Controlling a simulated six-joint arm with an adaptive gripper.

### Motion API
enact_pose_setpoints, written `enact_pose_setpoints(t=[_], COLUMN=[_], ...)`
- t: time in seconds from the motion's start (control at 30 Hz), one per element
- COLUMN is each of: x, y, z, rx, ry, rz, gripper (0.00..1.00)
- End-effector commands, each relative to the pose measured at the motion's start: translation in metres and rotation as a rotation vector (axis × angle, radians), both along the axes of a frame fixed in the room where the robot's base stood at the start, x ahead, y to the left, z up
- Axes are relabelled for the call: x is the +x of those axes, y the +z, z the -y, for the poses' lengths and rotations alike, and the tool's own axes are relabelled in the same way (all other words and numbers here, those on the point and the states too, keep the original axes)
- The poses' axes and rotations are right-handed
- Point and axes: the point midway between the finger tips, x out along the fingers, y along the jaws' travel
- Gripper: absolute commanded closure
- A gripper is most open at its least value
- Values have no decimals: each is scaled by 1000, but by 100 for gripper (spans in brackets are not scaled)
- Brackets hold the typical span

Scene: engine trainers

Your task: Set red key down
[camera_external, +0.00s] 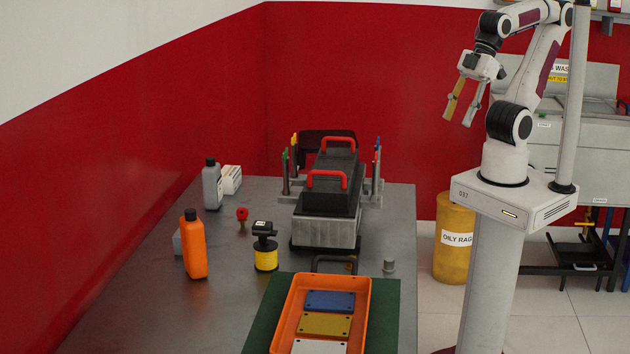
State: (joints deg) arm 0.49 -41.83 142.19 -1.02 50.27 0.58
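A small red item with a rounded head, likely the red key (242,214), stands on the grey metal table (130,325), left of the black-topped yellow spool. Its lower part is small and hard to make out. My gripper (457,120) is raised high at the right, beyond the table's right edge and well away from the red item. Its two fingers point down and are apart, with nothing visible between them.
An engine block (326,230) with red handles stands mid-table, with coloured-tipped posts on both sides. An orange tray (366,312) with coloured plates lies in front on a green mat (262,318). An orange bottle (193,246) and grey bottle (211,186) stand left. The front-left tabletop is clear.

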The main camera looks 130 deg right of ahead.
Motion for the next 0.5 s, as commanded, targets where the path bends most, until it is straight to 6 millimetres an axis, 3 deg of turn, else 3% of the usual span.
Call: enact_pose_setpoints(t=[0.13,0.5], x=[-11,-11], y=[-7,-7], z=[-6,-6], rx=[13,13], ry=[15,15], rz=[-21,-22], gripper=[61,64])
